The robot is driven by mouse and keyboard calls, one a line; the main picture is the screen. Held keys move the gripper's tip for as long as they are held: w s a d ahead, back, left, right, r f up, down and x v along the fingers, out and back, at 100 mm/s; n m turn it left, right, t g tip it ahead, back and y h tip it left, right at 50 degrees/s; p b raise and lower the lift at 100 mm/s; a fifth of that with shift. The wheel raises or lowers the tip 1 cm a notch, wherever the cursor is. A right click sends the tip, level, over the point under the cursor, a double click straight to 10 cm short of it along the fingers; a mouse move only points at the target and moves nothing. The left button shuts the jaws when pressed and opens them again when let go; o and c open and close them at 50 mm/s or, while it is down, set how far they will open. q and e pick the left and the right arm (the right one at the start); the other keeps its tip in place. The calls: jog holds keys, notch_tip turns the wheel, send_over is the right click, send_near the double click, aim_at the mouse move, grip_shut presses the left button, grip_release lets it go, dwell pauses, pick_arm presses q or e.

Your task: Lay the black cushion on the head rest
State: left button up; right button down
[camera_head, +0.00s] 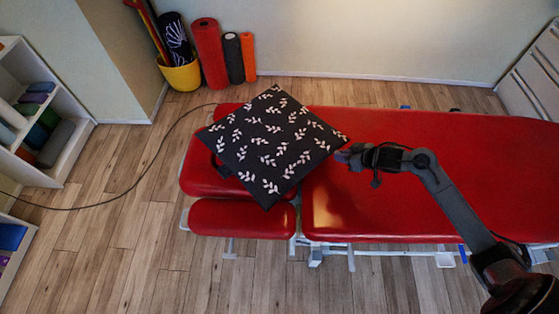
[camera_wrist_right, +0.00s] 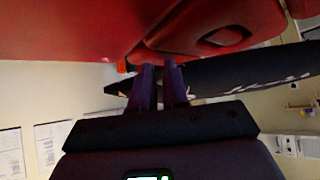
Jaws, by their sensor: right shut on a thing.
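The black cushion (camera_head: 272,145) with white leaf sprigs is over the left end of the red treatment table, covering much of the head rest (camera_head: 198,178). It is turned like a diamond, and its right corner points at my right gripper (camera_head: 345,154). That gripper is shut on this corner. In the right wrist view, the fingers of my right gripper (camera_wrist_right: 160,72) meet the cushion (camera_wrist_right: 250,70), which is seen edge-on beside the red padding. I cannot tell whether the whole cushion rests on the padding. My left gripper is not in view.
The red main pad (camera_head: 440,165) is bare to the right. A red side pad (camera_head: 240,219) sits at the front left. Rolled mats (camera_head: 210,55) and a yellow bucket (camera_head: 182,77) stand by the back wall. A white shelf (camera_head: 45,110) stands left; a cable crosses the floor.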

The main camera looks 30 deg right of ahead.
aim_at(308, 162)
jog(key=shift+w+a+f, duration=0.25)
jog(key=shift+f, duration=0.05)
jog(key=w+a+f+b, duration=0.1)
jog(key=w+a+f, duration=0.1)
jog(key=w+a+f+b, duration=0.1)
jog(key=w+a+f, duration=0.1)
jog(key=a, duration=0.1)
jog(key=w+a+f+b, duration=0.1)
jog(key=w+a+f, duration=0.1)
jog(key=a, duration=0.1)
jog(key=shift+w+a, duration=0.15)
jog(key=shift+w, duration=0.2)
notch_tip(308, 162, down, 4)
jog(key=shift+r+b, duration=0.25)
jog(key=shift+b, duration=0.35)
jog(key=shift+f, duration=0.6)
jog(key=c, duration=1.1)
grip_release()
